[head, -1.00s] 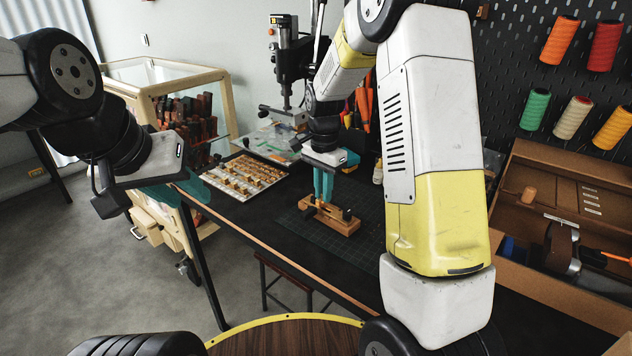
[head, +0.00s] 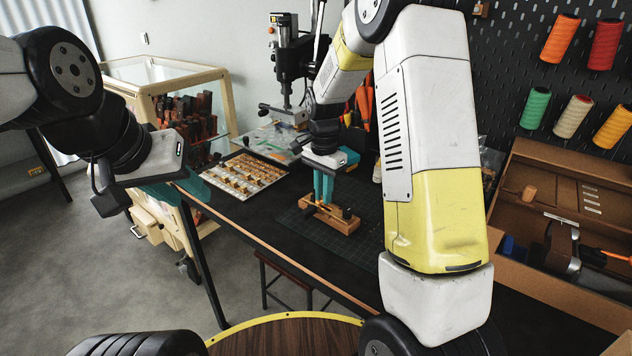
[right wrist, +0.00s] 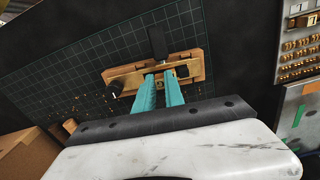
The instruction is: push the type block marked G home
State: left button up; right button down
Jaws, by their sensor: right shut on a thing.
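My right gripper (head: 323,199) reaches down to a small wooden holder (head: 342,226) on the cutting mat. It is shut on a small block, which I take to be the type block marked G (right wrist: 166,73). In the right wrist view the teal fingertips (right wrist: 160,77) meet at the middle of the holder (right wrist: 190,67). The block is mostly hidden between them, its letter is too small to read, and how deep it sits I cannot tell. My left gripper (head: 180,193) hangs at the left, its teal fingers apart, away from the holder.
A tray of several type blocks (head: 272,166) lies left of the holder. Dark knobs (right wrist: 157,42) stand on the holder. A drill press (head: 285,60) stands behind. A brown case (head: 560,285) is at the right. The cutting mat (head: 296,222) around the holder is mostly clear.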

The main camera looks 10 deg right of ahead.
jog(key=c, duration=1.3)
grip_release()
jog(key=shift+c, duration=0.2)
jog(key=shift+r, duration=3.45)
jog(key=shift+r, duration=0.1)
